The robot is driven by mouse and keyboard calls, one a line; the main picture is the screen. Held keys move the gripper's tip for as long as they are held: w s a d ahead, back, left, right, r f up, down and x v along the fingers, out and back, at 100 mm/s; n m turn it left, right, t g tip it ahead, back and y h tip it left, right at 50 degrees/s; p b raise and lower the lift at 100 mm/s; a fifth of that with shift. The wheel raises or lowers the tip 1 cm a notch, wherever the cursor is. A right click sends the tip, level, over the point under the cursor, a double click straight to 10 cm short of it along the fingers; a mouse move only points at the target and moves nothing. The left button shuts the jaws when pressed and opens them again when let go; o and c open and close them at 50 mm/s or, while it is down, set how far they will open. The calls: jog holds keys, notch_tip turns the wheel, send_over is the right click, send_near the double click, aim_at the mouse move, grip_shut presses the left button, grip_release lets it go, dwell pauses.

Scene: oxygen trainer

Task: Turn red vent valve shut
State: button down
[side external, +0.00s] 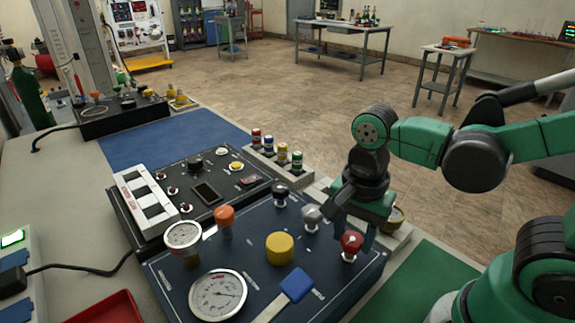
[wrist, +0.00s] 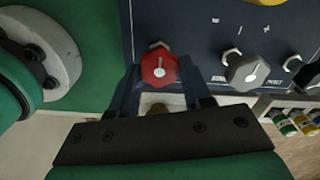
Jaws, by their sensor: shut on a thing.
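The red vent valve (side external: 351,243) is a red knob with a white pointer mark at the near right corner of the dark blue panel (side external: 335,277). In the wrist view the red knob (wrist: 160,69) sits between my two fingers, with its white mark pointing roughly up the picture. My gripper (side external: 350,240) reaches down over the panel corner and is shut on the red knob. In the wrist view my gripper (wrist: 162,80) has one finger on each side of the knob. The knob's stem is mostly hidden in the wrist view.
A grey knob (side external: 311,214) stands close beside the red one. An orange knob (side external: 224,215), a yellow knob (side external: 280,248), a blue lever (side external: 296,284) and a large gauge (side external: 218,294) share the panel. A green mat (side external: 415,285) lies to the right.

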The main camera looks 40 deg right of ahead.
aim_at(352, 235)
jog(key=shift+c, duration=1.9)
grip_release()
jog(key=shift+r, duration=2.8)
jog(key=shift+w+d+f+n+t, duration=0.2)
jog(key=shift+n+t, duration=0.1)
jog(key=shift+n, duration=0.3)
jog(key=w+d+n+t, duration=0.3)
jog(key=w+n+t, duration=0.2)
jog(key=n, duration=0.9)
jog(key=shift+t, duration=0.8)
